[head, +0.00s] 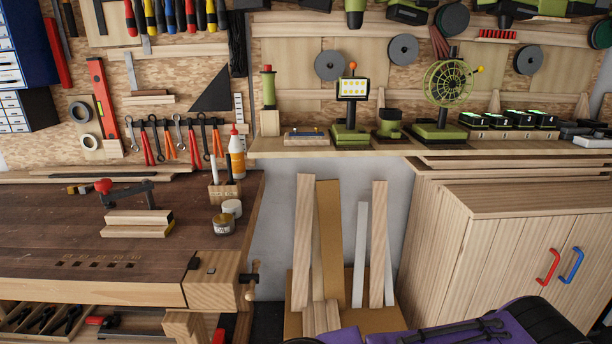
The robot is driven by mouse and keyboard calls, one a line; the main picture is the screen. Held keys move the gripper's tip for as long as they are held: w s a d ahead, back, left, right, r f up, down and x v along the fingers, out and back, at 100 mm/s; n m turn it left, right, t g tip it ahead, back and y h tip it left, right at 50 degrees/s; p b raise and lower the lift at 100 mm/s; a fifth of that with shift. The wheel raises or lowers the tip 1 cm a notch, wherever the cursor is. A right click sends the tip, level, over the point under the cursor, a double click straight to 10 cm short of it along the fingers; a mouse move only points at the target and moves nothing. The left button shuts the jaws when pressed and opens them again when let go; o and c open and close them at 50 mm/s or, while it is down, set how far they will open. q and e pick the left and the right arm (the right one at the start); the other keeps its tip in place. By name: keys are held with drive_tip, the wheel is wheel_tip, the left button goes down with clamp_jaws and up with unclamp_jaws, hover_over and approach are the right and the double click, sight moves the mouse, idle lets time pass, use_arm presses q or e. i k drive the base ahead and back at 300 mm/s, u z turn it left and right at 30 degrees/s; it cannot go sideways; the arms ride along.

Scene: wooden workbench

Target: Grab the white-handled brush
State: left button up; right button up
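A slim white upright handle (213,169), which looks like the white-handled brush, stands in a small wooden holder (225,191) near the right end of the workbench. Its lower end is hidden in the holder, so the bristles do not show. A dark handle (229,168) stands beside it on the right. Neither of my grippers is in view.
A white glue bottle (236,156) with a red tip stands just behind the holder. A dark jar (222,224) and a white jar (232,208) sit in front. The front bench top (60,235) is mostly clear.

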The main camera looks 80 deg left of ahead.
sight(212, 156)
drive_tip(key=i, duration=0.95)
drive_tip(key=u, duration=2.6)
